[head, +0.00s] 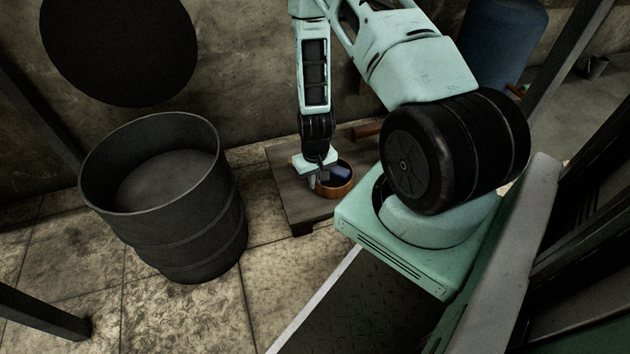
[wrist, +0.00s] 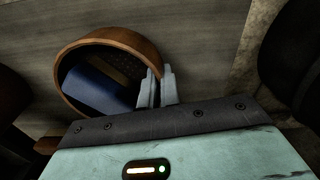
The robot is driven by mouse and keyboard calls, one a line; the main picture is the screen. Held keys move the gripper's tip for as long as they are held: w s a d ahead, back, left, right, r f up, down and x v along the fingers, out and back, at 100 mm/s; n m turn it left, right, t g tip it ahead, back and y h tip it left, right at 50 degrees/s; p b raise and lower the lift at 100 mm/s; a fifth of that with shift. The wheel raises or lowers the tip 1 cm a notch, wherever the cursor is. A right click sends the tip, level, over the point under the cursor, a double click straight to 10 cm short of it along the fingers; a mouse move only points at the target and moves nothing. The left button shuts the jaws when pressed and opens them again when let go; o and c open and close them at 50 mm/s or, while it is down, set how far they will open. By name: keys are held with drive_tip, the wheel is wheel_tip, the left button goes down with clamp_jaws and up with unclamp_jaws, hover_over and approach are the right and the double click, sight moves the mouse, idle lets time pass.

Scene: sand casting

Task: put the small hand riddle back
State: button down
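The small hand riddle (head: 337,190) is a round sieve with an orange-brown wooden rim and a dark mesh bottom. It also shows in the wrist view (wrist: 108,38). A blue object (wrist: 97,90) lies inside it and hides part of the mesh. My gripper (head: 318,181) points down at the riddle's near left side in the head view. In the wrist view, my gripper's fingers (wrist: 157,87) stand close together on either side of the rim wall, one inside and one outside. They look shut on the rim. I cannot tell whether the riddle rests on the board or hangs just above it.
A low grey wooden platform (head: 290,205) is beneath the riddle, against the wall. A large open dark drum (head: 185,235) stands to the left. A blue barrel (head: 503,40) stands at the back right.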

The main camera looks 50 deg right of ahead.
drive_tip(key=shift+f, duration=0.1)
drive_tip(key=c, duration=1.6)
unclamp_jaws()
wheel_tip(320, 180, up, 12)
drive_tip(key=p, duration=0.8)
drive_tip(key=w+a+r+n+y, duration=0.1)
drive_tip(key=w+a+r+n, duration=0.15)
drive_tip(key=a+r, duration=0.6)
drive_tip(key=w+a+r+n, duration=0.1)
drive_tip(key=a+r+n, duration=0.2)
drive_tip(key=a+r, duration=0.6)
drive_tip(key=s+a+r+n, duration=0.2)
drive_tip(key=s+a+r, duration=0.2)
drive_tip(key=s, duration=0.1)
drive_tip(key=s+a+r+n, duration=0.2)
drive_tip(key=s+a+r, duration=0.3)
drive_tip(key=s, duration=0.1)
drive_tip(key=s+a+r+n, duration=0.2)
drive_tip(key=s+a+r, duration=0.3)
drive_tip(key=s, duration=0.1)
drive_tip(key=shift+a+n, duration=0.15)
drive_tip(key=shift+n, duration=0.2)
